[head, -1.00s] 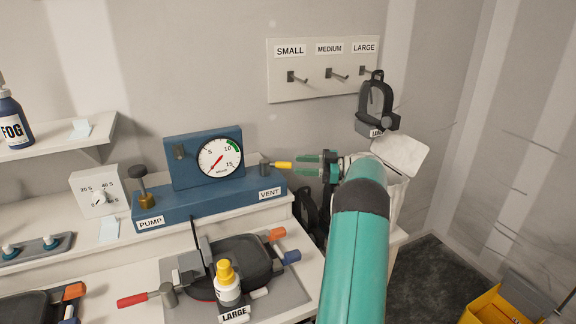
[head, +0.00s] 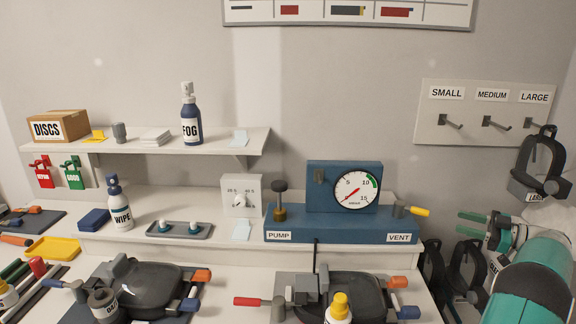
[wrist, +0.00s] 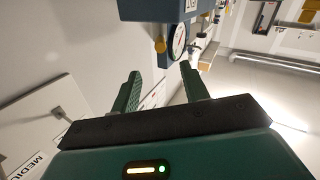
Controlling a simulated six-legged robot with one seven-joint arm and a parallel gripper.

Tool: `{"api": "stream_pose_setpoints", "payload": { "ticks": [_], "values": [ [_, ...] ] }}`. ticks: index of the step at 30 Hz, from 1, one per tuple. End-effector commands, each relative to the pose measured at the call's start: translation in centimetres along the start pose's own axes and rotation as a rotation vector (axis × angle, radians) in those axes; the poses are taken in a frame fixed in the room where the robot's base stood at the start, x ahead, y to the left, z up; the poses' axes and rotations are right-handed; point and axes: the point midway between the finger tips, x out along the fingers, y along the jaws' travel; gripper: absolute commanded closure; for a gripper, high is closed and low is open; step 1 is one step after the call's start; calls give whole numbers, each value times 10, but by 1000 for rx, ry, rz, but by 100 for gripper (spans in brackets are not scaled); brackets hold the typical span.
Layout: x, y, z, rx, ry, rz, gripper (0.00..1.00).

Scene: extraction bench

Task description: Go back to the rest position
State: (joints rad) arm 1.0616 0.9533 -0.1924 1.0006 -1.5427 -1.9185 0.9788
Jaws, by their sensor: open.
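My gripper (head: 474,224) is at the right of the head view, to the right of the blue pump and vent block (head: 340,230). Its two green fingers are apart with nothing between them. In the wrist view the open fingers (wrist: 160,88) point toward the blue block's underside (wrist: 158,8) and the round gauge (wrist: 179,42). The yellow-tipped vent lever (head: 420,211) sticks out to the right, a gap away from my fingers. The gauge (head: 357,190) has its red needle at the lower left.
A peg board (head: 470,135) labelled SMALL, MEDIUM and LARGE hangs at the right, a dark mask (head: 540,165) on its LARGE peg. More dark masks hang below my gripper. The bench holds two black clamped pieces, a WIPE bottle (head: 119,208) and a yellow tray (head: 52,248). A shelf (head: 215,142) carries a FOG bottle.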

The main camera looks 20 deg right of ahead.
Motion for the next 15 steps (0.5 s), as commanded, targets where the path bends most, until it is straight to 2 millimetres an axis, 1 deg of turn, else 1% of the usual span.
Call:
{"api": "stream_pose_setpoints", "payload": {
  "ticks": [2, 5, 8, 9, 11, 12, 14, 15],
  "values": [
    [3, 1, -2, -6, 0, 5, 55],
    [19, 10, -17, -40, 3, 46, 55],
    [52, 28, -48, -107, 9, 138, 55],
    [68, 36, -64, -137, 12, 189, 55],
    [93, 47, -90, -181, 17, 272, 55],
    [108, 52, -107, -203, 20, 330, 55],
    [130, 58, -132, -231, 21, 415, 55],
    [142, 61, -148, -244, 21, 470, 55]
  ]
}}
